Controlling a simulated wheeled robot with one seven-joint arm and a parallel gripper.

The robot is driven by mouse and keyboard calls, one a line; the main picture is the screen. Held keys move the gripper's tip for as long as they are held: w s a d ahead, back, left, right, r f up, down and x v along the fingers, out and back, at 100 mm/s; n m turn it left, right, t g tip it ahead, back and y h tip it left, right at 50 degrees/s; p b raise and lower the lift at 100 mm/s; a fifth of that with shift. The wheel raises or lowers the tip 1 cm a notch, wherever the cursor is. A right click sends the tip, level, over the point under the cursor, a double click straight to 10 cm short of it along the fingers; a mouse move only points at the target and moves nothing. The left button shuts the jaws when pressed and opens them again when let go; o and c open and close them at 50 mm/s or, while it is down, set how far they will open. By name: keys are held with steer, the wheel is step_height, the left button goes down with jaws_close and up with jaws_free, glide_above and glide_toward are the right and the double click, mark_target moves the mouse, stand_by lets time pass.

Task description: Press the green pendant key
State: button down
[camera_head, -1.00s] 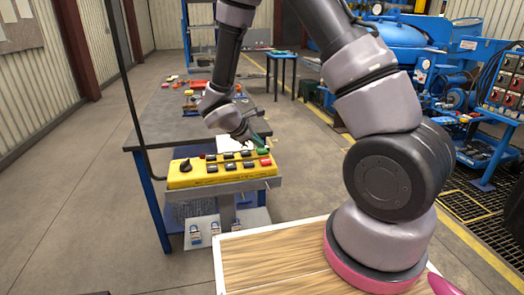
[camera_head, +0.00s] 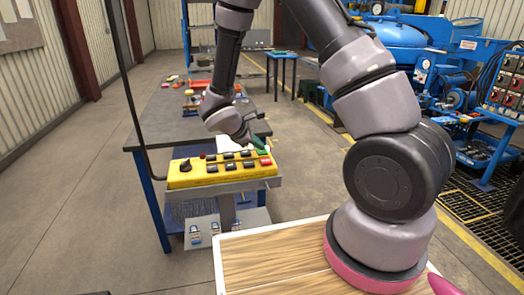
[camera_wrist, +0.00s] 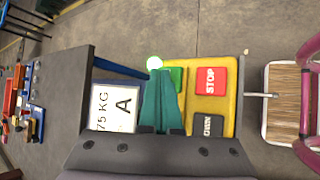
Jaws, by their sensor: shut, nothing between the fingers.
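The yellow pendant (camera_head: 200,178) lies on a grey shelf at the near end of the table, with a dark knob and several black keys. Its green key (camera_wrist: 177,77) shows in the wrist view beside the red STOP key (camera_wrist: 211,81), partly hidden by my fingers. My gripper (camera_wrist: 160,76) is shut and empty, its teal fingertips over or at the green key's edge; I cannot tell whether they touch it. In the head view my gripper (camera_head: 260,146) points down at the pendant's far right end. A round green-white light (camera_wrist: 154,63) glows just past the fingertips.
The grey table (camera_head: 165,122) holds small coloured items farther back. Padlocks (camera_head: 195,232) hang below the shelf. Blue machinery (camera_head: 390,45) stands at the right.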

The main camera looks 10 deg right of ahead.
mark_target(259, 152)
steer(key=shift+r, duration=0.1)
stand_by(0.3)
steer(key=shift+r, duration=0.7)
steer(key=shift+r, duration=2.55)
